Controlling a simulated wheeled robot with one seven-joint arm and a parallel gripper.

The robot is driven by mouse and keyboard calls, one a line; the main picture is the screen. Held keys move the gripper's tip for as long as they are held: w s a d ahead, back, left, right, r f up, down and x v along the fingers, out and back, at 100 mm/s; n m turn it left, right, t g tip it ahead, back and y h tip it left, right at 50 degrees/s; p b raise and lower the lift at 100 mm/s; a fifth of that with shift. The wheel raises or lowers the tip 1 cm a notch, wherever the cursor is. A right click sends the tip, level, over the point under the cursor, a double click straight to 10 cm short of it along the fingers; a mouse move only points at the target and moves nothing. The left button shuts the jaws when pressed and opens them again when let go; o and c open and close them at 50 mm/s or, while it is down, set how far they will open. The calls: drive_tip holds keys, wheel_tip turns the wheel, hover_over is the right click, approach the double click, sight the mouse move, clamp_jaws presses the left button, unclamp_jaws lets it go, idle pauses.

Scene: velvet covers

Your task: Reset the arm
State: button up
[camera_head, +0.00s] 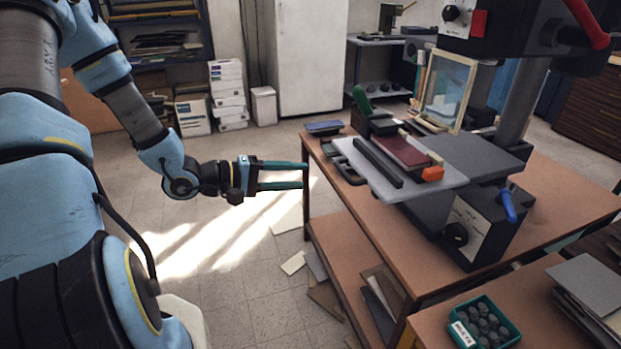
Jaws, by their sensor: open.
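My gripper (303,175) is at the end of my arm, which reaches in from the left of the head view. It is held level above the floor, with its two long parallel fingers pointing right. The fingers are apart, with a clear gap and nothing between them. The fingertips are close to the left edge and leg of the wooden table (540,215); I cannot tell whether they touch it. No object is held.
On the table stand a press with a grey bed (466,157), a pale board (445,185) bearing a dark red book (401,150) and black bar (378,163), and an orange block (432,174). A green tray (514,335) sits front right. Open floor (235,255) lies below my gripper.

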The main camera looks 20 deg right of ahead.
drive_tip(key=shift+a+r, duration=0.1)
drive_tip(key=shift+a, duration=0.25)
drive_tip(key=w+a+f+m+t+y, duration=0.1)
drive_tip(key=w+a+t+y, duration=0.25)
drive_tip(key=a+y, duration=0.35)
drive_tip(key=w+a+f+t+y, duration=0.15)
drive_tip(key=w+a+y, duration=0.3)
drive_tip(key=a, duration=0.45)
drive_tip(key=s+a+r+g+y, duration=0.2)
drive_tip(key=s+a+r+y, duration=0.2)
drive_tip(key=s+a+r, duration=0.3)
drive_tip(key=s+a, duration=0.2)
drive_tip(key=s, duration=0.2)
drive_tip(key=shift+a+g, duration=0.25)
drive_tip(key=shift+g, duration=0.05)
